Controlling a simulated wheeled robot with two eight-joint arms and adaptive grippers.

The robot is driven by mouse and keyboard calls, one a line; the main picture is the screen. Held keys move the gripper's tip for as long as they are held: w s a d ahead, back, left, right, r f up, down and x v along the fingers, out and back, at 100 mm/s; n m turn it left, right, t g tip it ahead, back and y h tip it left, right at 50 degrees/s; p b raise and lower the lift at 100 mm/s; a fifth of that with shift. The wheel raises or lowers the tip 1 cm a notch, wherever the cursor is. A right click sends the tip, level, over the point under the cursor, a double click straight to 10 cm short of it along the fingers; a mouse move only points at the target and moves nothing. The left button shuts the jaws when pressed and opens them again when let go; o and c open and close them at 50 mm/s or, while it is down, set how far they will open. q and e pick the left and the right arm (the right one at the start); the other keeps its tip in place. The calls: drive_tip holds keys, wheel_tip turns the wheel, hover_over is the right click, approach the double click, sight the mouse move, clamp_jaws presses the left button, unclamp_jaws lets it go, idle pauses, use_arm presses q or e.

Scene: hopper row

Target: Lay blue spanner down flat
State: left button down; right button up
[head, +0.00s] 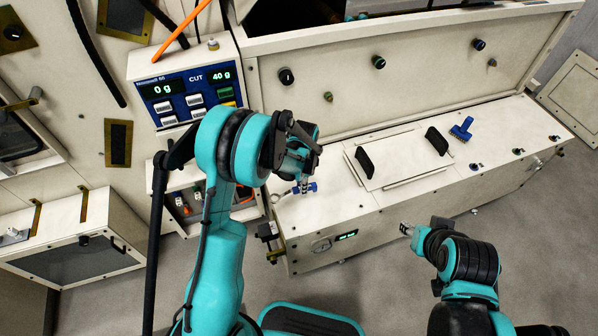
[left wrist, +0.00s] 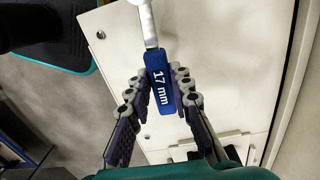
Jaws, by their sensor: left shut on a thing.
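The blue spanner (left wrist: 158,83) has a blue grip marked "17 mm" and a pale metal shank running up out of the left wrist view. My left gripper (left wrist: 157,80) is shut on the blue grip, with one finger on each side. In the head view the left gripper (head: 304,184) is over the left end of the low cream cabinet top (head: 315,215). The spanner's metal end shows there (head: 283,194), pointing left. Whether it touches the top cannot be told. My right gripper (head: 406,229) is in front of the cabinet, away from the spanner; its jaws are too small to read.
A lid panel (head: 398,158) with two black handles lies on the cabinet top. A scale display (head: 190,92) reading 0 g and 40 g stands behind my left arm. Bare top lies between gripper and panel.

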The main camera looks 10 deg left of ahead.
use_arm(q)
drive_tip(key=shift+s+d+r, duration=0.25)
drive_tip(key=shift+s+d, duration=0.05)
drive_tip(key=shift+d, duration=0.15)
drive_tip(key=shift+w, duration=0.1)
wheel_tip(320, 180, down, 6)
drive_tip(key=b, duration=0.5)
drive_tip(key=shift+b, duration=0.3)
drive_tip(key=shift+f, duration=0.3)
drive_tip(key=shift+f, duration=0.35)
